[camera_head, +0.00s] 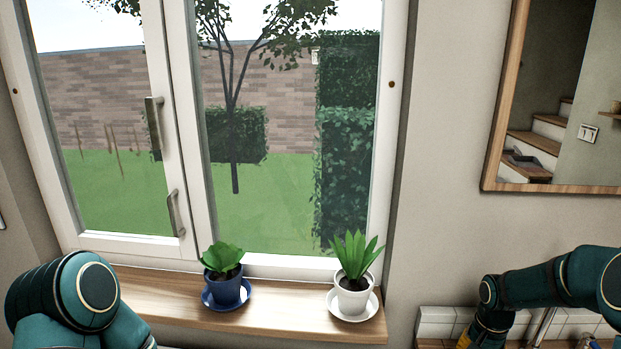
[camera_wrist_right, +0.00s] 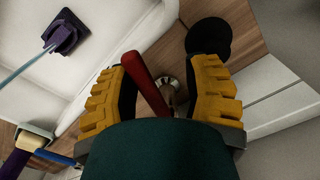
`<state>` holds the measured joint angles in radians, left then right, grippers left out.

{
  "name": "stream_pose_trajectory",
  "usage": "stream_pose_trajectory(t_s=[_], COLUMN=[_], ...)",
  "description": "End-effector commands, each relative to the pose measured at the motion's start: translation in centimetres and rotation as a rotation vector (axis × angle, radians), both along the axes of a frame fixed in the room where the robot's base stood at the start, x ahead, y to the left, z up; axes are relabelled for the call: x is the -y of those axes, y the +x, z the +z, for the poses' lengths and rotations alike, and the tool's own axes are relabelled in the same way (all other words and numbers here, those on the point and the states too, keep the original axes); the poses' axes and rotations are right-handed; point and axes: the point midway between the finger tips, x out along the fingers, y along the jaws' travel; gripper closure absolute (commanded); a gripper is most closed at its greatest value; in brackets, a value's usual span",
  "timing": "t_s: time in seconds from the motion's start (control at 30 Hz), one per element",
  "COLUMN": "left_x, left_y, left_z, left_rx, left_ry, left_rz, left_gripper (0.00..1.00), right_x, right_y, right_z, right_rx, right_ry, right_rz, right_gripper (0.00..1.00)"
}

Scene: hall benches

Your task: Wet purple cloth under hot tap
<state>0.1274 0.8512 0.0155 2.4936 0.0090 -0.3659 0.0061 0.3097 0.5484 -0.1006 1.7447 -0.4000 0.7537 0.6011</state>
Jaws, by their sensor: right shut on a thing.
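My right gripper (camera_wrist_right: 165,85) is shut on a red tap lever (camera_wrist_right: 147,84), which stands between its yellow finger pads in the right wrist view. A round metal fitting (camera_wrist_right: 169,90) shows beside the lever. A dark purple piece (camera_wrist_right: 62,37), which looks like the cloth, lies in the white basin (camera_wrist_right: 105,25) at upper left. A thin pale blue line (camera_wrist_right: 22,59) runs to it; I cannot tell whether this is water or a handle. In the head view only yellow parts of the right gripper (camera_head: 465,340) show at the bottom edge. My left gripper is out of view.
A black round object (camera_wrist_right: 208,38) stands on the wooden counter. A yellow sponge-like block (camera_wrist_right: 31,138) and another purple thing (camera_wrist_right: 14,163) lie at lower left. Blue (camera_head: 226,285) and white (camera_head: 353,293) plant pots stand on the windowsill (camera_head: 285,317). A mirror hangs at right.

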Motion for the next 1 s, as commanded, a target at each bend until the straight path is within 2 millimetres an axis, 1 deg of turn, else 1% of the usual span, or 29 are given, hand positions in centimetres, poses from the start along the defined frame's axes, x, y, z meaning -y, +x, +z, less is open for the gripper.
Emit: stream_pose_trajectory(t_s=[0.3,0.6,0.77,1.0], left_x=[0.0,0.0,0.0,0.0], left_y=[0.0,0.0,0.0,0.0], left_z=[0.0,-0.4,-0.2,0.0], left_rx=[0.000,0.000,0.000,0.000], left_ry=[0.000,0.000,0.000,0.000], left_rz=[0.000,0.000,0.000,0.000], left_gripper=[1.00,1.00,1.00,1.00], right_x=[-0.1,-1.0,-0.6,0.2], right_y=[0.1,1.1,0.8,0.0], right_z=[0.0,0.0,0.0,0.1], right_rx=[0.000,-0.001,-0.001,0.000], right_ry=[0.000,-0.001,0.000,0.000], right_rz=[-0.016,-0.208,-0.165,0.011], right_gripper=[0.52,0.52,0.52,0.52])
